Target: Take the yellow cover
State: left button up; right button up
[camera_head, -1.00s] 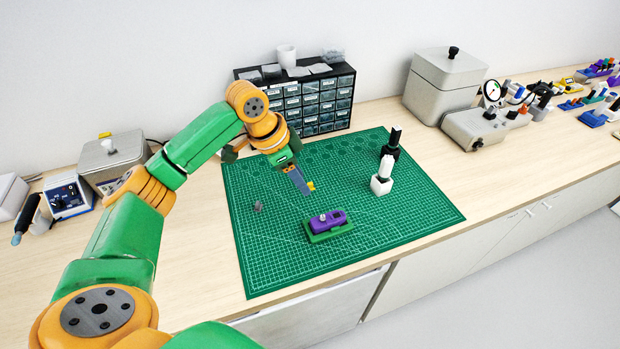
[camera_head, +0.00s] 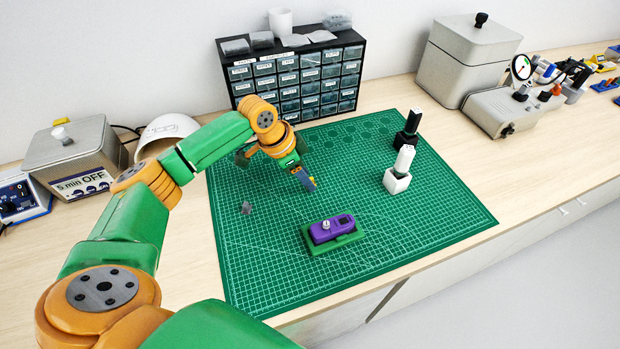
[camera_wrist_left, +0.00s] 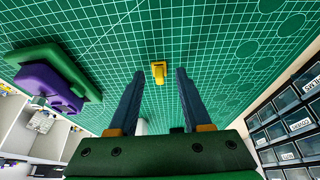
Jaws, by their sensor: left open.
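The yellow cover (camera_wrist_left: 158,72) is a small piece on the green mat in the left wrist view. It shows between the two fingertips of my left gripper (camera_wrist_left: 160,74), with a gap on each side. In the head view only a small yellow bit of the cover (camera_head: 312,181) shows beside the left gripper (camera_head: 305,182), and the fingers hide part of it. The left gripper is open and points down at the mat with nothing gripped. I cannot tell how high the fingertips are above the mat. My right gripper is not in view.
A purple earpiece body (camera_head: 331,228) sits in a green holder (camera_head: 350,239) on the mat (camera_head: 270,262). A white stand (camera_head: 397,182) and a black stand (camera_head: 407,138) are to the right. A drawer cabinet (camera_head: 293,83) stands behind. A small grey piece (camera_head: 246,208) lies left.

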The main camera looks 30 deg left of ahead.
pick_arm(q)
grip_shut()
dwell(0.3)
notch_tip(320, 180, up, 3)
jog(key=shift+d+b, duration=0.1)
jog(key=shift+b, duration=0.65)
jog(key=s+d+r+p, duration=0.3)
jog(key=s+d+r, duration=0.5)
jog(key=s+r, duration=0.3)
jog(key=shift+s+r, duration=0.2)
jog(key=shift+r, duration=0.75)
jog(key=shift+d, duration=0.1)
